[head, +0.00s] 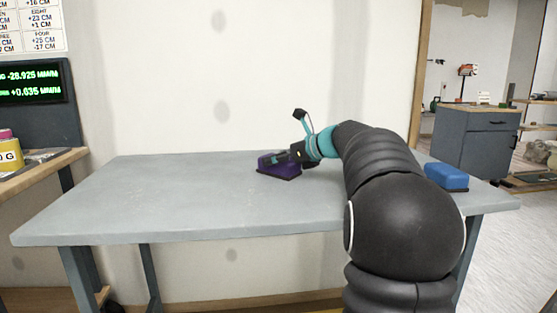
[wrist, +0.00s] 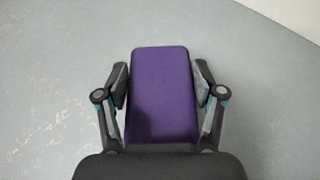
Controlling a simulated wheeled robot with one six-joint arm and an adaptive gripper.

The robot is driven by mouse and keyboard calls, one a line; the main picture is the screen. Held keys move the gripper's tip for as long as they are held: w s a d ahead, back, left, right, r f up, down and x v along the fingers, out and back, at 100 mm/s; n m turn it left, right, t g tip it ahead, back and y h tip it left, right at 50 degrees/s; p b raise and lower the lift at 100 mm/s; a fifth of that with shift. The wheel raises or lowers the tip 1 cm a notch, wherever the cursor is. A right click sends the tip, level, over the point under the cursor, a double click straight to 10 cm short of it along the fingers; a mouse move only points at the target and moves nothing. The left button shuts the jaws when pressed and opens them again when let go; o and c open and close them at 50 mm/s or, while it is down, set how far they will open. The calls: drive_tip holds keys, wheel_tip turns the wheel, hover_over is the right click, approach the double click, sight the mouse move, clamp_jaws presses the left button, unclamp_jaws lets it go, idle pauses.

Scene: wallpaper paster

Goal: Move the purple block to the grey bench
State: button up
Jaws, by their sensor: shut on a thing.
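The purple block (head: 270,165) is on or just above the top of the grey bench (head: 150,195), near the back middle; I cannot tell if it touches. My gripper (head: 279,158) is shut on the purple block, reaching it from the right. In the wrist view the purple block (wrist: 163,95) lies between the two fingers of my gripper (wrist: 163,92), one on each long side. The grey bench top (wrist: 60,70) fills the background there.
A blue block (head: 446,177) sits at the bench's right end, behind my arm. A wall stands right behind the bench. The left half of the bench top is clear. A wooden-topped table with a yellow can (head: 10,158) stands at the far left. A grey cabinet (head: 475,140) is at the back right.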

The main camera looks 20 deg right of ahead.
drive_tip(key=o, duration=1.2)
drive_tip(key=shift+f, duration=0.1)
drive_tip(key=shift+s, duration=0.1)
drive_tip(key=p+v, duration=0.1)
drive_tip(key=v, duration=1.1)
drive_tip(key=shift+p, duration=0.3)
